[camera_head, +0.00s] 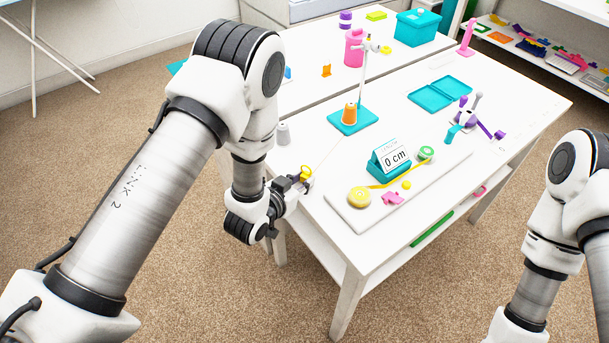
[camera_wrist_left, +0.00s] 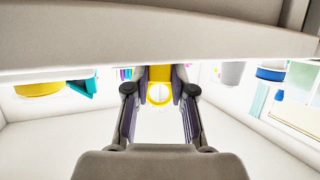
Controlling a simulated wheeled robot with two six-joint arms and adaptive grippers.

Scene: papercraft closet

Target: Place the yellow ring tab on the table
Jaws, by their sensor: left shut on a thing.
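The yellow ring tab (camera_head: 306,173) is held at the tip of my left gripper (camera_head: 303,180), at the left edge of the white table (camera_head: 330,160). In the left wrist view, the fingers of my left gripper (camera_wrist_left: 160,100) are shut on the tab, and its ring (camera_wrist_left: 159,94) shows between them. In the head view I cannot tell whether the tab touches the table. My right arm comes in at the right edge, but its gripper is out of the picture.
A grey cone (camera_head: 283,134) and an orange spool (camera_head: 350,113) on a teal stand base (camera_head: 341,122) are close by. Bare tabletop lies between the gripper and board.

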